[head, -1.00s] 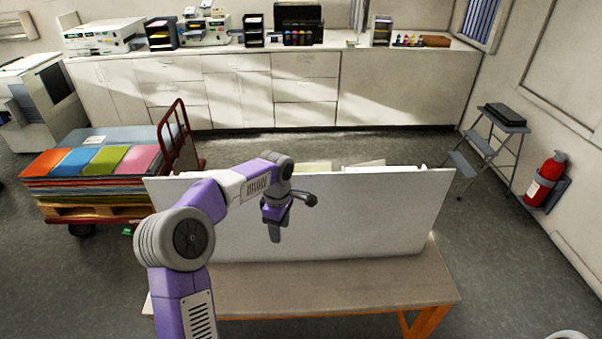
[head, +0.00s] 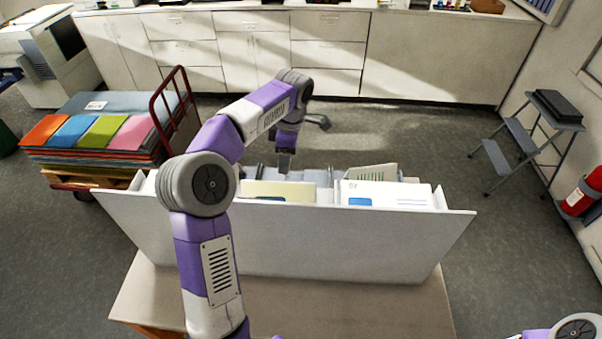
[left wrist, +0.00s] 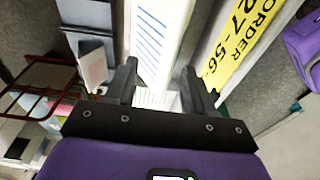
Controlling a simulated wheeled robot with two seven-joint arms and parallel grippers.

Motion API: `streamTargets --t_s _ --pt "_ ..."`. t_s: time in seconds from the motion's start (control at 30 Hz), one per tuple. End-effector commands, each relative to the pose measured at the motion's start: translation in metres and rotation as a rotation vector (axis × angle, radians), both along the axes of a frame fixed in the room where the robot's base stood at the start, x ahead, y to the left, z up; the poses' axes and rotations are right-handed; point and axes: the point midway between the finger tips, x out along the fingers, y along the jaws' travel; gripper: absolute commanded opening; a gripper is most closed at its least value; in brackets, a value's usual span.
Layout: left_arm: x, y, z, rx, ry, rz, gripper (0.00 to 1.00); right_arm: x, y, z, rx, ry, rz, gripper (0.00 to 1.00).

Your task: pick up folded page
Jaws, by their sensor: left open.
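My left gripper (head: 285,160) is over the far side of a white-walled holder (head: 290,240) on the table, pointing down and open. In the left wrist view, a white sheet with blue lines (left wrist: 155,40) stands between the open fingers (left wrist: 163,90); it may be the folded page. I cannot tell whether the fingers touch it. A yellow strip with black print (left wrist: 240,45) is to its right. In the head view, a cream page (head: 280,190) and a white page with a blue patch (head: 390,194) stand in the holder. My right gripper is out of view.
The wooden table (head: 350,310) is bare in front of the holder. A cart with coloured sheets (head: 95,135) stands to the left. A step stool (head: 530,135) and a red extinguisher (head: 583,192) are to the right. Cabinets (head: 430,60) line the back.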

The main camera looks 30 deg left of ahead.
Motion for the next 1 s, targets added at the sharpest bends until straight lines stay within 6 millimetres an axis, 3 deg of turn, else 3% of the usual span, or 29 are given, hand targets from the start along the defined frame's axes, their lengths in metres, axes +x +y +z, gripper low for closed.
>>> streamTargets --t_s 0.17,0.7,0.97,1.0 --pt "-0.002 0.002 -0.008 0.002 0.000 0.002 0.53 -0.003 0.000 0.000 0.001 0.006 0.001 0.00" --pt "-0.014 0.008 -0.070 0.000 0.000 0.002 0.53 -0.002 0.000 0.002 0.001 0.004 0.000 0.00" --pt "-0.013 0.008 -0.073 0.002 -0.003 0.002 0.53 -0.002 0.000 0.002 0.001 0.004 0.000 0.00" --pt "-0.013 0.008 -0.073 0.002 -0.003 0.002 0.49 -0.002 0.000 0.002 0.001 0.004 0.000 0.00"
